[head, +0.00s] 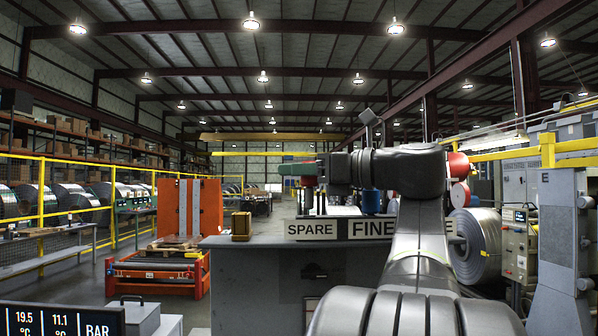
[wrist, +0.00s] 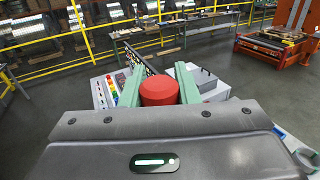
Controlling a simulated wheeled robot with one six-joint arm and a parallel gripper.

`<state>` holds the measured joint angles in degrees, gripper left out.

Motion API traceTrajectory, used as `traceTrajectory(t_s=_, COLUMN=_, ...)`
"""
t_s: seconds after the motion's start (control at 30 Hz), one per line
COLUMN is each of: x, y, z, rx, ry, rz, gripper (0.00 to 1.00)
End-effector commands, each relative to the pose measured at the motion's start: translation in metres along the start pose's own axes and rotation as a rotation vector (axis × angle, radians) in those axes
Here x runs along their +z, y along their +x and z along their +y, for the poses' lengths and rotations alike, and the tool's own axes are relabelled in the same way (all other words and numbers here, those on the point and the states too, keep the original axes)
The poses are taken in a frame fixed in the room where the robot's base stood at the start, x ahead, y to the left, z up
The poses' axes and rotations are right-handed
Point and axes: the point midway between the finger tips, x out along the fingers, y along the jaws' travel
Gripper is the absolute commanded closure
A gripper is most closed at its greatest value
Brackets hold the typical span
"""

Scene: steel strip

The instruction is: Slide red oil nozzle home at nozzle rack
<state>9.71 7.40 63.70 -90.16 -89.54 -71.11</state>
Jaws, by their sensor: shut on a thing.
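The red oil nozzle (wrist: 159,92) shows as a red round-topped cylinder between the two green fingers in the wrist view. My gripper (wrist: 158,88) is shut on it. In the head view my gripper (head: 299,169) reaches left above the SPARE sign, and a bit of the red nozzle (head: 309,181) shows just below the green fingers. The nozzle rack (head: 311,229), with plates reading SPARE and FINE, stands on the grey bench under my gripper. The nozzle's lower end and any seat below it are hard to make out.
A blue cylinder (head: 371,201) stands behind the FINE plate (head: 373,229), partly hidden by my arm. A small brown-yellow block (head: 241,226) sits on the grey bench (head: 275,270) to the left. An orange stand (head: 200,210) and yellow railings are beyond.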

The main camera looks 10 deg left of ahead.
Motion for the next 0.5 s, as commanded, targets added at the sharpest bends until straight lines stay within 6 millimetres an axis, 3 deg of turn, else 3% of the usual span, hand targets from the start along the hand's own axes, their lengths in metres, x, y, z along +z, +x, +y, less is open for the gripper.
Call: traceTrajectory(t_s=0.5, x=-0.012, y=0.0, z=0.0, rx=0.0, ry=0.0, rz=0.0, gripper=0.94)
